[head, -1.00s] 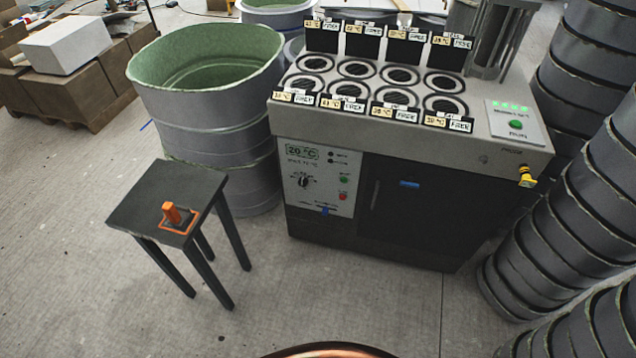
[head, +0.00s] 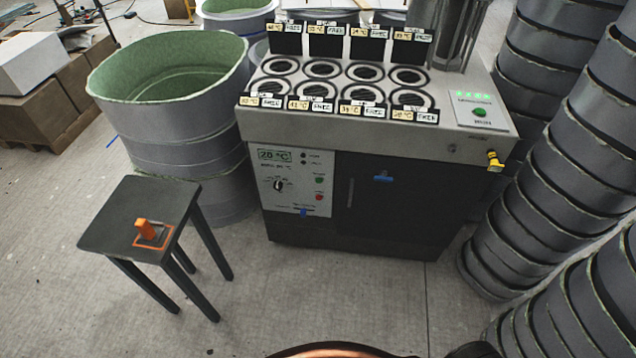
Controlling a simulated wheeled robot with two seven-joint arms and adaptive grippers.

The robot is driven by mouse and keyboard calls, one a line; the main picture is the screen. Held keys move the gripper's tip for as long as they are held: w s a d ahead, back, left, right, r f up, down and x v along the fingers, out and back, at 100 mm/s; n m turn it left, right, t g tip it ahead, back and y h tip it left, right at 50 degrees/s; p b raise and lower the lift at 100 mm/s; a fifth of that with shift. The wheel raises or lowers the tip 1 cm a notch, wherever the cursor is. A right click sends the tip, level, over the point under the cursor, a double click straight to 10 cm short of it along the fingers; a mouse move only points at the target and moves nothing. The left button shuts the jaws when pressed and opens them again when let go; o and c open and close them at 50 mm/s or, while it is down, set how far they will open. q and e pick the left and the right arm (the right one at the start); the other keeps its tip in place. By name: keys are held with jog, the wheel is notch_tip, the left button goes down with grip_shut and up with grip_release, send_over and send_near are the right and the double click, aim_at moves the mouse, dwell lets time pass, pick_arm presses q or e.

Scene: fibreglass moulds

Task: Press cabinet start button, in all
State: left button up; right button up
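The grey and black cabinet (head: 345,145) stands in the middle of the head view. Its pale front panel (head: 291,184) has a 20 °C display (head: 274,155), a dial (head: 280,184), a green button (head: 320,180) and a red button (head: 319,197) below it. The button labels are too small to read. Another green button (head: 479,112) sits on a sloped panel at the top right, under several lit green marks. Neither gripper is in view.
A large green-lined tub (head: 195,120) stands left of the cabinet, and stacked grey rings (head: 560,190) crowd the right. The floor (head: 330,290) before the cabinet is clear.

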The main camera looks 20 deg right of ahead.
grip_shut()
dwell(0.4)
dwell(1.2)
